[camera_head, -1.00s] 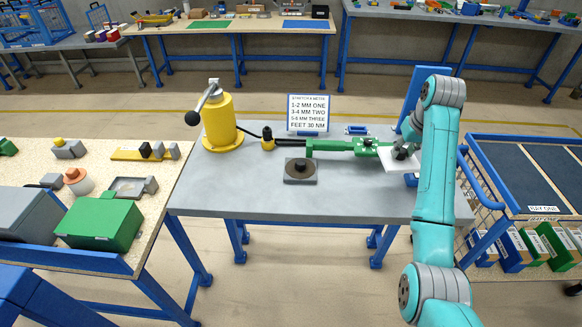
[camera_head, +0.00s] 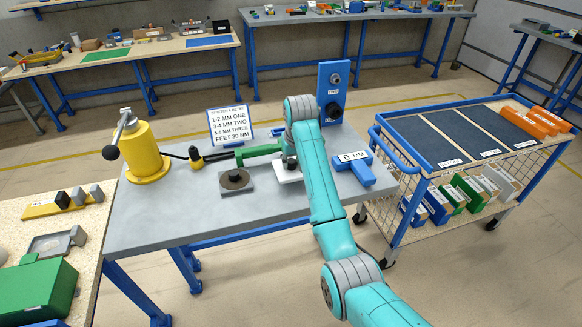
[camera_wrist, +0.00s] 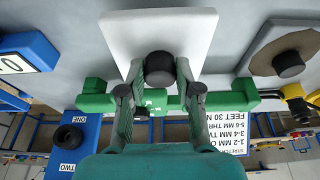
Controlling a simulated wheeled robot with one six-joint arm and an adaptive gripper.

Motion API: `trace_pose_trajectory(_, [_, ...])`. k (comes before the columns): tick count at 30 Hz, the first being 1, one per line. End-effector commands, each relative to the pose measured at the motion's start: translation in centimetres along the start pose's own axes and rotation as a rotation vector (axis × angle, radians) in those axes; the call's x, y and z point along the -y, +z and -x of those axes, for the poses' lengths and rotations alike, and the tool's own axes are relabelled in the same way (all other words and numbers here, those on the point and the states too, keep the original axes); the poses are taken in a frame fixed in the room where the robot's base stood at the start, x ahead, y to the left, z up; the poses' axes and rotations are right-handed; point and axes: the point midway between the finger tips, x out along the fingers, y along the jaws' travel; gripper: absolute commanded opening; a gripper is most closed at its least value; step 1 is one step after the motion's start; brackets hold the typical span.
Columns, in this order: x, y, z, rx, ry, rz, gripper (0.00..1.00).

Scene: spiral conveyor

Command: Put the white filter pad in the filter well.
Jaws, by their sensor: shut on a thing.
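The white pad (camera_wrist: 200,25) is a square plate with a black knob (camera_wrist: 159,68). My gripper (camera_wrist: 158,76) is shut on that knob in the wrist view, one finger on each side. In the head view the pad (camera_head: 287,174) shows partly behind my arm, by the right end of the green tool (camera_head: 262,150); my gripper (camera_head: 290,158) is mostly hidden. I cannot tell whether the pad touches the table. No filter well can be made out for certain; a grey tray with a recess (camera_head: 45,246) lies on the left table.
A grey block with a dark round top (camera_head: 236,181) sits left of the pad. A yellow cylinder (camera_head: 143,150) stands at the table's left. A blue block reading "0 MM" (camera_head: 366,172) and a blue post (camera_head: 333,90) stand right. A cart (camera_head: 440,180) is beyond. The front tabletop is clear.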

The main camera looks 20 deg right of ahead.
Motion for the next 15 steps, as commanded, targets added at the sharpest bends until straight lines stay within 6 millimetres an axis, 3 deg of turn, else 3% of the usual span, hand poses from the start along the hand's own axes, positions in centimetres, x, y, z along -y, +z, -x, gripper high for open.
trace_pose_trajectory(5, [0.0, 0.8, -2.2, 0.002, 0.000, 0.000, 0.00])
trace_pose_trajectory(15, [0.0, 0.8, -2.6, 0.002, 0.000, 0.000, 0.00])
